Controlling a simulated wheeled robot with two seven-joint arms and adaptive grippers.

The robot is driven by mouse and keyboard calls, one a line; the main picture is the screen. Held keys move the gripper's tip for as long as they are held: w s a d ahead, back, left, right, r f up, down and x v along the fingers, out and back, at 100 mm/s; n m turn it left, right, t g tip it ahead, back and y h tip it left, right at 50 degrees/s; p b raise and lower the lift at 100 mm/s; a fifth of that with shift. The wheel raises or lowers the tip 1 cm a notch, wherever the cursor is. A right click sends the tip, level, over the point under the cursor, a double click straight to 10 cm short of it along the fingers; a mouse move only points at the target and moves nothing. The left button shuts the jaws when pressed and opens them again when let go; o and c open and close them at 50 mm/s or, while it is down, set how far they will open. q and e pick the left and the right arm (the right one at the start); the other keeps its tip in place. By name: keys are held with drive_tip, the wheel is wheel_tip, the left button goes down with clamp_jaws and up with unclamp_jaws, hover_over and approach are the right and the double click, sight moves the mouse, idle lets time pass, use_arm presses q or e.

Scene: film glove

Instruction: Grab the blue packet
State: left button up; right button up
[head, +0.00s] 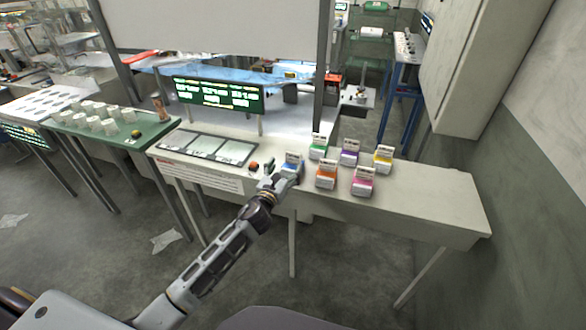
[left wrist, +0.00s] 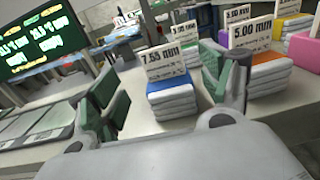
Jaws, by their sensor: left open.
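The blue packet (head: 290,172) is a white folded stack with a blue top and a label card, standing on the white table (head: 430,195) at the left of the packet group. In the left wrist view the blue packet (left wrist: 172,100) shows between the two fingers, beyond my palm, its card reading 7.55 mm. My left gripper (head: 273,176) is open, close beside the packet on its left in the head view. In the left wrist view the open left gripper (left wrist: 163,92) has green pads on both fingers, with a gap to the packet on the left side. My right gripper is not in view.
An orange packet (head: 326,178) stands right of the blue one, with green (head: 317,150), purple (head: 348,157), yellow (head: 383,161) and pink (head: 363,185) packets nearby. Grey panels (head: 205,147) and a lit sign (head: 215,94) are to the left. The table's right end is clear.

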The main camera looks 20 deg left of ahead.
sight(293, 156)
use_arm(q)
drive_tip(key=shift+w+d, duration=0.1)
drive_tip(key=shift+w, duration=0.95)
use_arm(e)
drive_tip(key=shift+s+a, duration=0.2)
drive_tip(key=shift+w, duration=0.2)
use_arm(q)
drive_tip(key=shift+w+r, duration=0.1)
drive_tip(key=shift+w, duration=0.05)
drive_tip(key=shift+w+d+r, duration=0.15)
drive_tip(key=shift+w, duration=1.5)
drive_tip(key=shift+w+d, duration=0.15)
drive_tip(key=shift+w, duration=0.6)
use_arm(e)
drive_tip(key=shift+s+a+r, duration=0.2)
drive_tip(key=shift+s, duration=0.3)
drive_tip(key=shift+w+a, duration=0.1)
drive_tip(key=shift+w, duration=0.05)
